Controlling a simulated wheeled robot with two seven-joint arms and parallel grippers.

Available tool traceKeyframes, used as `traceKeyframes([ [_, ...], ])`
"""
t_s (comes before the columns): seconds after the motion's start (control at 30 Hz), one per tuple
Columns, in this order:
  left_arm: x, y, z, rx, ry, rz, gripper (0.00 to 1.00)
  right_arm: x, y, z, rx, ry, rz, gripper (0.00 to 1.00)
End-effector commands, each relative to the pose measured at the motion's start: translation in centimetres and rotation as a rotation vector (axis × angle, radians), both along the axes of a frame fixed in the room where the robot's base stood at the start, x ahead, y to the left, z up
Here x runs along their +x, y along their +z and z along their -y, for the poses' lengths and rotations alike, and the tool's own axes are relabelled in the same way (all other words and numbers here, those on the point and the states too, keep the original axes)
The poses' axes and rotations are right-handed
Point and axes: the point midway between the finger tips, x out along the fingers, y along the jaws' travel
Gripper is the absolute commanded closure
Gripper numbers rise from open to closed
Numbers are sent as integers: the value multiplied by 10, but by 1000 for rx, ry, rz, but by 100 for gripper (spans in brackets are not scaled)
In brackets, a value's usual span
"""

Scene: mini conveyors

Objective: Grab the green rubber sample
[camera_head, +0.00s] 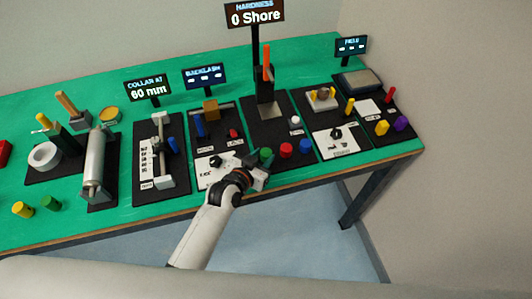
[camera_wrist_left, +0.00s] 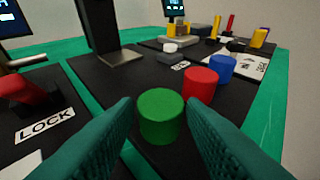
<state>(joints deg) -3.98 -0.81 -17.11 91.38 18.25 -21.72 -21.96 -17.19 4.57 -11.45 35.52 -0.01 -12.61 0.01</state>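The green rubber sample (camera_head: 266,154) is a short upright cylinder on the black mat of the hardness station. In the left wrist view the green sample (camera_wrist_left: 160,118) stands between the tips of my two teal fingers. My left gripper (camera_head: 260,174) is open at the near side of the sample; its fingertips (camera_wrist_left: 160,104) are spread to either side of it, with a narrow gap or light contact that I cannot tell apart. The base of the sample is visible on the mat. My right gripper is in neither view.
A red sample (camera_head: 286,150) and a blue sample (camera_head: 305,146) stand in a row just right of the green one. The hardness stand (camera_head: 266,95) rises behind. A red lock knob (camera_wrist_left: 22,92) is at the left. The table's front edge (camera_head: 310,168) is close.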

Motion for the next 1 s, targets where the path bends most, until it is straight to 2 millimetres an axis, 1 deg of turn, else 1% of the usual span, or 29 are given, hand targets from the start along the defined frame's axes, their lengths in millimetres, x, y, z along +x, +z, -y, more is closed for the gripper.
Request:
traceKeyframes([
  [0.03, 6, -1, 4, -1, -1, -1, 63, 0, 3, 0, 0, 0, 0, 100],
  [0.1, 13, -6, 6, -2, 1, -1, 63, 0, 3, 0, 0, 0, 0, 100],
  [0.2, 20, -9, 10, -1, 0, 0, 63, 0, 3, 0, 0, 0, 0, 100],
  [0.3, 23, -10, 11, 0, 0, 1, 63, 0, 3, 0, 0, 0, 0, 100],
  [0.5, 23, -11, 11, 0, 0, 0, 63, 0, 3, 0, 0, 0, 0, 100],
  [0.53, 23, -11, 11, 0, 0, 0, 66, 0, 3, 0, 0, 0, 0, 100],
  [0.6, 23, -11, 11, 0, 0, 0, 78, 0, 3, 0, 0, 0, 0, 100],
  [0.67, 23, -11, 11, 0, 0, 0, 87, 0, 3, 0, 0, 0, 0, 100],
  [0.7, 23, -11, 11, 0, 0, 0, 91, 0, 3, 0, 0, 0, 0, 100],
  [0.9, 23, -10, 11, 0, 0, 0, 91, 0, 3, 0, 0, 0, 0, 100],
  [1.0, 23, -5, 11, -2, -1, 0, 91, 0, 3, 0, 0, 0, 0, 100],
])
